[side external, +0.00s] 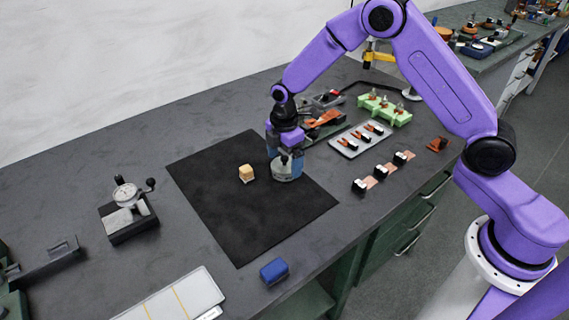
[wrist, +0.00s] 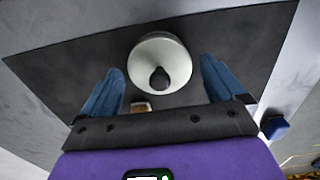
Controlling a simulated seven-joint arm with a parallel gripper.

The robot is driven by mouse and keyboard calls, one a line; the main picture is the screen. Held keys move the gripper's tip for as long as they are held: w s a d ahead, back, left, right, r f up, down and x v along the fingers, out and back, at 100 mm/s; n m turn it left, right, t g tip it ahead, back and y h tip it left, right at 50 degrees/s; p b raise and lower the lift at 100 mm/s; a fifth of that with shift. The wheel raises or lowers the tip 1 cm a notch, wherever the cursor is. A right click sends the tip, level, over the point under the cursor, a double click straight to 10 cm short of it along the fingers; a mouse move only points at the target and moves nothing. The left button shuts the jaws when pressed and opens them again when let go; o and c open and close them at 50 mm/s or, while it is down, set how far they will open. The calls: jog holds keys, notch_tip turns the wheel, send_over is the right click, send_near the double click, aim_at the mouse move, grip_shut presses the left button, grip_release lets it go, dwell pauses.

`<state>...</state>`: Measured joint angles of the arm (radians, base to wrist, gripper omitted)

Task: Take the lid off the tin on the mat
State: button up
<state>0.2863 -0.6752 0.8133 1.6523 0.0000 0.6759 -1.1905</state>
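The tin (side external: 287,174) is a round grey-white container standing upright on the black mat (side external: 225,205), near the mat's right side. Its pale round lid (wrist: 149,55) with a dark knob (wrist: 160,78) shows from above in the wrist view and appears to sit on the tin. My gripper (side external: 284,153) points down right at the tin and partly hides its top in the side view. In the wrist view its blue fingers (wrist: 162,70) are spread wide, one on each side of the lid, with gaps visible. It holds nothing that I can see.
A blue block (side external: 274,270) is near the bench's front edge. A dial gauge (side external: 127,205) stands at left. A tray of parts (side external: 362,140) and green holder (side external: 383,109) are at right. The mat's left half is clear.

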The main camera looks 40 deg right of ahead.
jog(key=c, duration=0.7)
jog(key=shift+r, duration=0.15)
